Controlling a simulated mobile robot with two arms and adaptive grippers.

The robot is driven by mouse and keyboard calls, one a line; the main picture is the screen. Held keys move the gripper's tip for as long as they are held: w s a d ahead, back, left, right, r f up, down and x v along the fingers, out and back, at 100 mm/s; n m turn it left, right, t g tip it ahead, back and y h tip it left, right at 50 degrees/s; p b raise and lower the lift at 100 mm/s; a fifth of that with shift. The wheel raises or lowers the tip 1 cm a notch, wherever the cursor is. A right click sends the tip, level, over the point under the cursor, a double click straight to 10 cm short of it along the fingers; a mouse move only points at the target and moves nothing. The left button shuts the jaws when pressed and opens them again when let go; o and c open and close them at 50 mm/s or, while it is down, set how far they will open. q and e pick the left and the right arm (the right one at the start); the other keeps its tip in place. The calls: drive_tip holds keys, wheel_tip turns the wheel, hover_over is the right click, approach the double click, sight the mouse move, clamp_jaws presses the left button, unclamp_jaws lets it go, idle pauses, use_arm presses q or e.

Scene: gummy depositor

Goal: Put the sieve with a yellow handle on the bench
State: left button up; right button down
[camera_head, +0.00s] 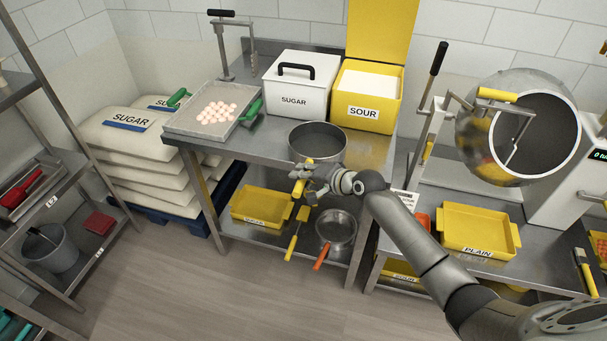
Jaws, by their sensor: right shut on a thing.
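The sieve (317,137) is a round grey metal pan at the front right of the steel bench (255,145). Its yellow handle (302,180) points toward me, past the bench's front edge. My right gripper (306,178) is shut on this handle, and the fingers hide part of it. The pan looks level and is over the bench top; I cannot tell whether it touches the surface. My left gripper is not in view.
A tray of pale gummies (207,108), a white SUGAR box (297,88) and a yellow SOUR box (366,95) stand on the bench. An orange-handled sieve (336,226) and a yellow tray (261,207) are on the lower shelf. A drum machine (515,125) is at right.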

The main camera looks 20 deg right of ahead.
drive_tip(key=c, duration=1.3)
unclamp_jaws()
drive_tip(key=shift+f, duration=0.1)
